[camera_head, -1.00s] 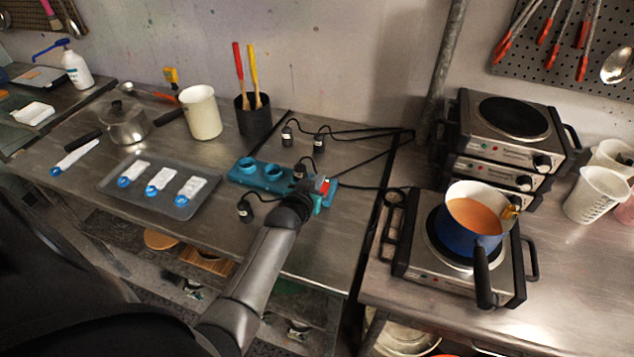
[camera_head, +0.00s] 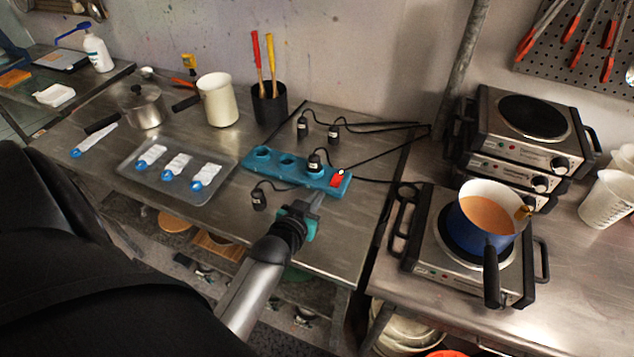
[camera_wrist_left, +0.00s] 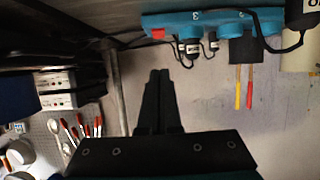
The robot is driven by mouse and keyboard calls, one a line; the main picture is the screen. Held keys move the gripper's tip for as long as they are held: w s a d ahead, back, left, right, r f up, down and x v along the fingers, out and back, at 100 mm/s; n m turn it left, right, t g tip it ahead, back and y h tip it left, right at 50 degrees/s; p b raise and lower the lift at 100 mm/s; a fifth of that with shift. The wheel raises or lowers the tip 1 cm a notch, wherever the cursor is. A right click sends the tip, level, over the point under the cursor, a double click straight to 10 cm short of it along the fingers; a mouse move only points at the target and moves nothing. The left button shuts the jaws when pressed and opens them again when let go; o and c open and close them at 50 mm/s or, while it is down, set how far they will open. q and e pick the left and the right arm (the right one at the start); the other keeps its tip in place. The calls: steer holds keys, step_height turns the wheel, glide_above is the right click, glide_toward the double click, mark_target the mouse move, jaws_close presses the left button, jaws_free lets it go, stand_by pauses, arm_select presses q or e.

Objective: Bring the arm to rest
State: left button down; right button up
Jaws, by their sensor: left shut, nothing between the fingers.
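My left gripper (camera_head: 314,204) is shut and empty. It hangs over the front part of the steel table, just in front of the red-switch end of the blue power strip (camera_head: 286,170). Its closed dark fingers also show in the left wrist view (camera_wrist_left: 160,78), with the strip at the top of that picture. One black plug sits in the strip, near the red switch (camera_head: 336,180). My right gripper is in neither view.
A hot plate (camera_head: 426,262) bears a blue pot (camera_head: 470,232) of orange liquid on the right. A tray (camera_head: 150,185) of packets, a steel pot (camera_head: 145,110), a cream jug (camera_head: 217,100) and a black holder (camera_head: 269,106) stand on the left table. Loose plugs (camera_head: 259,200) lie around the strip.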

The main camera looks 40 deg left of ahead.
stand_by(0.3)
arm_select(q)
steer(key=s+d+r+m+g+h, duration=0.1)
steer(key=s+d+m+g+h, duration=0.1)
steer(key=s+d+g, duration=0.6)
steer(key=s+d+r+m+g+h, duration=0.1)
steer(key=s+d+r+m+g, duration=0.3)
steer(key=s, duration=0.8)
step_height(320, 180, down, 33)
steer(key=s+d+n+b, duration=0.1)
steer(key=s+b, duration=0.2)
steer(key=b, duration=0.5)
steer(key=s+a+f+b, duration=0.1)
steer(key=s+f+b, duration=0.2)
steer(key=s+f, duration=0.4)
steer(key=s+a+f+b, duration=0.1)
steer(key=s+f+b, duration=0.2)
steer(key=s+f, duration=0.4)
step_height(320, 180, down, 6)
steer(key=shift+s+r+b, duration=0.1)
steer(key=shift+s+b, duration=0.15)
steer(key=shift+b, duration=0.15)
steer(key=shift+a, duration=0.1)
